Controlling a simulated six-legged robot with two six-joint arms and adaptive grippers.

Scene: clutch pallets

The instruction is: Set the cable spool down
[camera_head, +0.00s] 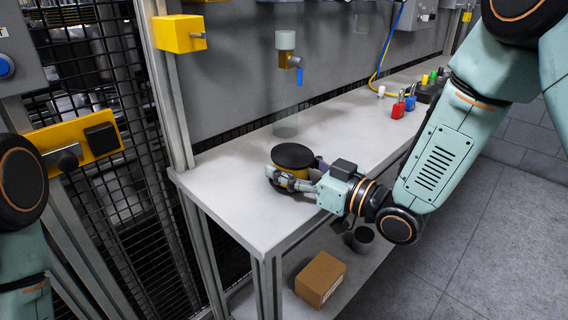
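The cable spool (293,155) has a round black top flange and a yellow band below it. It is upright on or just above the white tabletop (232,200), near the left end of the bench; I cannot tell whether its underside touches. My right gripper (292,180) comes from the right at spool height, with its fingers around the spool's near side. The far finger is partly hidden behind the spool. My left arm shows at the left edge, but its gripper is out of view.
A clear cylinder (286,115) stands behind the spool. A cardboard box (320,278) lies on the lower shelf. A mesh fence and yellow switch boxes (180,34) border the left. The front left tabletop is clear.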

